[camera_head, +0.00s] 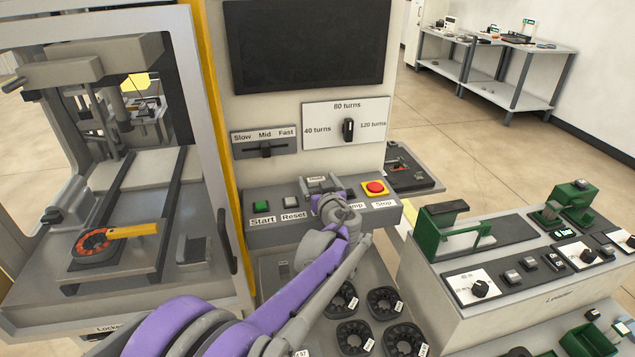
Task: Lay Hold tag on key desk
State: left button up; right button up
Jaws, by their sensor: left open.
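The key desk (285,229) is the grey sloped panel below the screen, with a green Start button, a Reset button, a lamp label and a red Stop button on yellow. A small pale tag (316,180) shows at the back middle of the desk, by a grey bracket; its lettering is too small to read surely, perhaps "Hold". My left gripper (337,204) is open over the middle of the desk, just in front of that tag. It hides part of the desk and the lamp label. I cannot tell whether it touches the desk. My right gripper is out of view.
A winding machine with an open yellow-edged door frame (213,130) stands left. A turns dial (348,130) and speed slider (266,150) are above the desk. Several black spools (353,338) lie below it. The loader bench (490,280) stands right, past a gap.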

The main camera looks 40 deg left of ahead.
pick_arm(q)
jog(key=v, duration=1.1)
jog(key=shift+s+d, duration=0.15)
jog(key=shift+d, duration=0.1)
jog(key=shift+s+d, duration=0.1)
jog(key=shift+s, duration=0.05)
